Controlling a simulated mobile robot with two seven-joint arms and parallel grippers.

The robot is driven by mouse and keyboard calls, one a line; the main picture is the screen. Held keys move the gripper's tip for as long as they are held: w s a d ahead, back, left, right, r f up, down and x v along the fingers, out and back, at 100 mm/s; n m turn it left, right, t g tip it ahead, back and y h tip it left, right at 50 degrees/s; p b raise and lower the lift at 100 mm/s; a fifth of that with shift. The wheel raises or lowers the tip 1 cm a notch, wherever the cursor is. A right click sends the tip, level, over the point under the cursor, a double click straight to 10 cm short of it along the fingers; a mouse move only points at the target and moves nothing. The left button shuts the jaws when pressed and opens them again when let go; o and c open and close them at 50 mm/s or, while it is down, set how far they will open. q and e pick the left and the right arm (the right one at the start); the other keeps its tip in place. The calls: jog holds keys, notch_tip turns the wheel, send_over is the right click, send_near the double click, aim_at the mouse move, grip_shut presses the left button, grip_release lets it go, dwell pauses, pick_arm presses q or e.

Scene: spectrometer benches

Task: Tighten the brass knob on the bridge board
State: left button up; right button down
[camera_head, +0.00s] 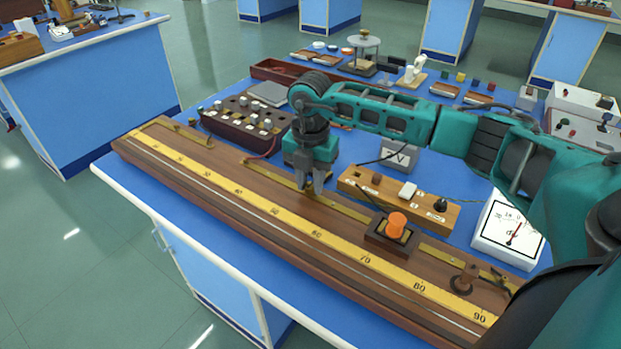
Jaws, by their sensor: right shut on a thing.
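The bridge board (225,207) is a long wooden board with a yellow numbered scale, running from upper left to lower right along the bench's front edge. Brass strips (352,211) lie along its far side. My left gripper is out of view.
An orange-capped key (397,225) sits on the board to the right of my gripper. Behind are a dark resistance box (243,131), a wooden block with terminals (397,200) and a white dial meter (508,232). My right arm spans the bench's right side.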

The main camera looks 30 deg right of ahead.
aim_at(310, 185)
jog(key=c, duration=0.9)
grip_release()
notch_tip(310, 185, up, 13)
